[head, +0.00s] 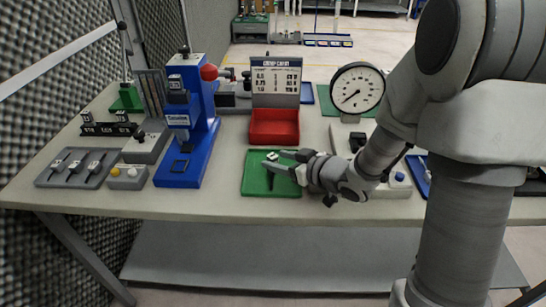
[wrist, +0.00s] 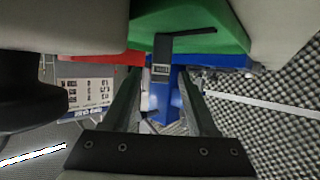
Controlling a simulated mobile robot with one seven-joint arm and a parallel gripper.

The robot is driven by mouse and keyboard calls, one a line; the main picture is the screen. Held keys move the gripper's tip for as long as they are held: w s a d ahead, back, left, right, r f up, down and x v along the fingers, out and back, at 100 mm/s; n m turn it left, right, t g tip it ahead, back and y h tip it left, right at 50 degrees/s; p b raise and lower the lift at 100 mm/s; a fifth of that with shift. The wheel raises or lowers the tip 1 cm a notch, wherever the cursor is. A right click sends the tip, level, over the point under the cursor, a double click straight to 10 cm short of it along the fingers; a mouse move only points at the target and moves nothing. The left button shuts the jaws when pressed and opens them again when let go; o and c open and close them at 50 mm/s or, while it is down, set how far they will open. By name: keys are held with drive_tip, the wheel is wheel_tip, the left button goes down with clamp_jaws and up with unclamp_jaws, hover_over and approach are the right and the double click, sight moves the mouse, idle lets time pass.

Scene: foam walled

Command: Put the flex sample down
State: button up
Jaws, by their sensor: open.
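The flex sample (wrist: 161,72) is a narrow dark strip with a small pale label, seen between my fingers in the wrist view. In the head view the flex sample (head: 272,156) shows only as a small pale patch by the fingertips, over the green mat (head: 256,186). The green mat also shows at the top of the wrist view (wrist: 215,15). My gripper (head: 274,160) is open, reaching in from the right low over the mat, with a finger on either side of the sample. I cannot tell whether the sample touches the mat.
A red bin with a sign (head: 273,127) stands behind the mat. A blue test stand (head: 190,140) is to the left. A dial gauge (head: 357,88) stands behind my arm. The table's front edge (head: 200,213) is near, with some bare table between stand and mat.

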drive_tip(key=p+v, duration=0.1)
drive_tip(key=v, duration=0.8)
drive_tip(key=shift+s+d+p, duration=0.15)
drive_tip(key=shift+p, duration=0.25)
drive_tip(key=d+r+m+t+h, duration=0.1)
drive_tip(key=d+r+m+h, duration=0.4)
drive_tip(key=d+r+h, duration=0.5)
drive_tip(key=s+a+r+m+g, duration=0.1)
drive_tip(key=s+g, duration=0.1)
drive_tip(key=s, duration=0.7)
drive_tip(key=s+a+m+g, duration=0.2)
drive_tip(key=s+g, duration=0.1)
drive_tip(key=s, duration=0.6)
drive_tip(key=shift+s+r+m+y, duration=0.25)
drive_tip(key=shift+r+m+y, duration=0.05)
drive_tip(key=shift+r+y, duration=0.1)
drive_tip(key=shift+a, duration=0.15)
